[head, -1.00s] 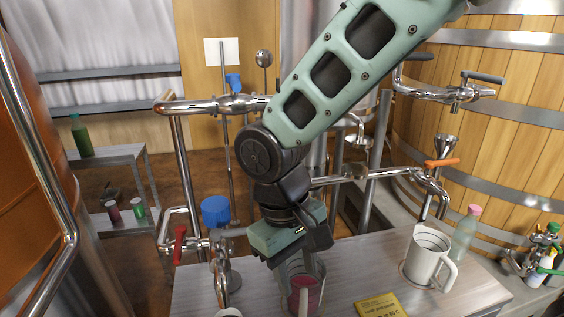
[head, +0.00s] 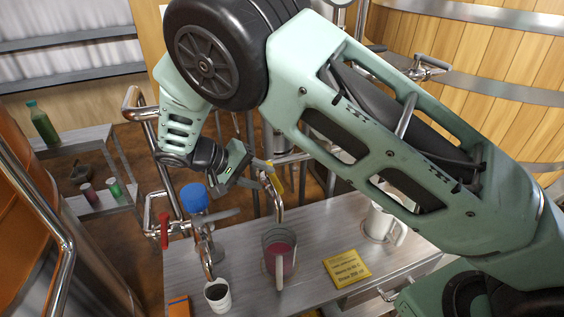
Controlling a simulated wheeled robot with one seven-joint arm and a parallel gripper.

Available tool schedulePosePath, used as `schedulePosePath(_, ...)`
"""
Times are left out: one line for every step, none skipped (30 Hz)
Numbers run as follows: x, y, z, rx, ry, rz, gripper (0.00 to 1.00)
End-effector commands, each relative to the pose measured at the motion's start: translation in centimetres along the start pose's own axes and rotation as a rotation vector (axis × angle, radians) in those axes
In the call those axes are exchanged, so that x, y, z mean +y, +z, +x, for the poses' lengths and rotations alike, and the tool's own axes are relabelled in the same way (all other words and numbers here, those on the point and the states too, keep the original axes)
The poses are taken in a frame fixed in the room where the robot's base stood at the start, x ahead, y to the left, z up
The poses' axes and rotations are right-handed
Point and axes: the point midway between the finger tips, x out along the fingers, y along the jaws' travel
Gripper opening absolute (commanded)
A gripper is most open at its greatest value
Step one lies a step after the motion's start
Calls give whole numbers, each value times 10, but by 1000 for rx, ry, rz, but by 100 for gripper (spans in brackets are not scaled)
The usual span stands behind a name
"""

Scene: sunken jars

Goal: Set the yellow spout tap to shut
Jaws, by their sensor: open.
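The yellow spout tap has a yellow handle (head: 274,179) above a curved metal spout (head: 278,206), near the middle of the head view. The handle looks tilted, and part of the tap's pipe is hidden by my arm. My gripper (head: 247,178) is open and empty, just left of the yellow handle. One finger reaches close to the handle's upper end; I cannot tell if they touch. A glass mug (head: 280,262) with red liquid stands on the counter below the spout.
A blue-knobbed tap (head: 194,197) and a red handle (head: 164,231) stand to the left. On the counter (head: 325,219) are a small white cup (head: 217,297), a yellow sign (head: 347,269) and a white mug (head: 381,222), partly hidden by my arm. A wooden vat (head: 500,75) fills the right.

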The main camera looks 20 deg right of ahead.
Motion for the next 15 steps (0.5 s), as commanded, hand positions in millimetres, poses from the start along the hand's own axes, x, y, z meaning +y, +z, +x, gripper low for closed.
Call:
schedulePosePath(-1,1,10,-3,2,0,41)
schedulePosePath(-2,0,14,-2,1,0,41)
schedulePosePath(-2,0,20,-2,1,-1,41)
schedulePosePath(-2,1,25,-2,1,-1,41)
schedulePosePath(-2,1,30,-3,1,-1,41)
schedulePosePath(-1,0,29,0,-2,-1,41)
schedulePosePath(0,0,28,0,-2,-1,41)
schedulePosePath(0,0,28,0,-2,-1,41)
schedulePosePath(0,0,28,0,-2,-1,41)
schedulePosePath(0,0,29,0,-2,-2,41)
schedulePosePath(0,0,30,0,-2,-2,41)
schedulePosePath(0,0,31,0,-1,-2,41)
schedulePosePath(-1,0,32,-1,-1,-2,41)
schedulePosePath(-1,0,34,-1,-1,-2,41)
schedulePosePath(-1,1,36,-1,-1,-2,41)
